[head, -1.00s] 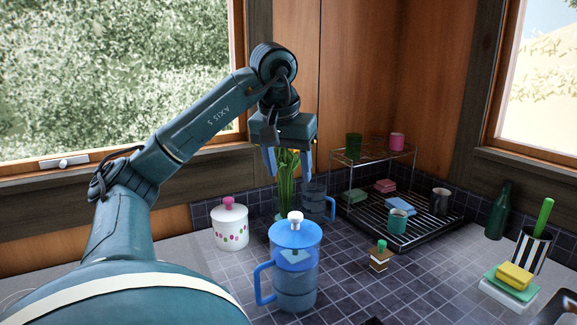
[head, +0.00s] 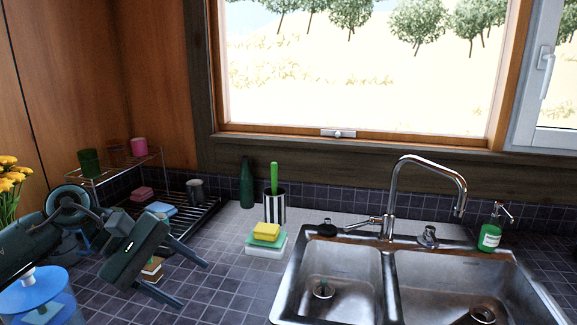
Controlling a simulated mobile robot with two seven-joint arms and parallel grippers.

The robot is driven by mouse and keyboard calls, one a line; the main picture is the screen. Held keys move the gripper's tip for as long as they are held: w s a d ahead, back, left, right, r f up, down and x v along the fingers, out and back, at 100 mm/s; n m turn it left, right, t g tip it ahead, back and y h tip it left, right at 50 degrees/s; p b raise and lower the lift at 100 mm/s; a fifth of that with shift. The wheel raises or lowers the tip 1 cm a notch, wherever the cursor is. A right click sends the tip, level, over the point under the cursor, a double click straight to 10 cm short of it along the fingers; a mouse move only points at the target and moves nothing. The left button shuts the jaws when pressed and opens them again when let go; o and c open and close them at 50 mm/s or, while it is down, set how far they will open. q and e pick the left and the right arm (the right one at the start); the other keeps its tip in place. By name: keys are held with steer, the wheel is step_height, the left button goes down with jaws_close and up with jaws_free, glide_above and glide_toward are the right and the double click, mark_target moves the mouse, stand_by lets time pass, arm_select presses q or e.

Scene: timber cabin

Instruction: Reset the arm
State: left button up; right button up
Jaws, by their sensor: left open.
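My left arm comes in from the left edge of the head view. Its gripper (head: 194,277) hangs over the tiled counter at the lower left, with its two fingers spread apart and nothing between them. The gripper body partly hides a small brown and white block-like item (head: 152,270) behind it. My right gripper is not in the view.
A blue-lidded jug (head: 36,290) stands at the lower left, near my arm. A dish rack (head: 180,215), stacked sponges (head: 265,240), a striped cup (head: 272,208) and a green bottle (head: 247,184) stand behind. A double sink (head: 388,290) with a tall tap (head: 392,205) fills the right.

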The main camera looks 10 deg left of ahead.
arm_select(q)
steer(key=w+d+f+n+t+h, duration=0.1)
steer(key=d+f+n+t+h, duration=0.35)
steer(key=n, duration=0.95)
steer(key=d+f+n+t+h, duration=0.25)
steer(key=d+n+t, duration=0.4)
steer(key=n, duration=0.75)
steer(key=s+a+f+n+g+y, duration=0.1)
steer(key=s+f+n+y, duration=0.3)
steer(key=f+n, duration=0.5)
steer(key=s+a+f+n+y, duration=0.1)
steer(key=s+f+n+y, duration=0.4)
steer(key=f+n, duration=0.4)
steer(key=s+a+f+n+g+y, duration=0.1)
steer(key=s+f+n+y, duration=0.3)
steer(key=f+n, duration=0.5)
steer(key=s+n, duration=0.1)
steer(key=n, duration=0.3)
steer(key=shift+s+g+y, duration=0.3)
steer(key=shift+s+y, duration=0.05)
steer(key=shift+y, duration=0.05)
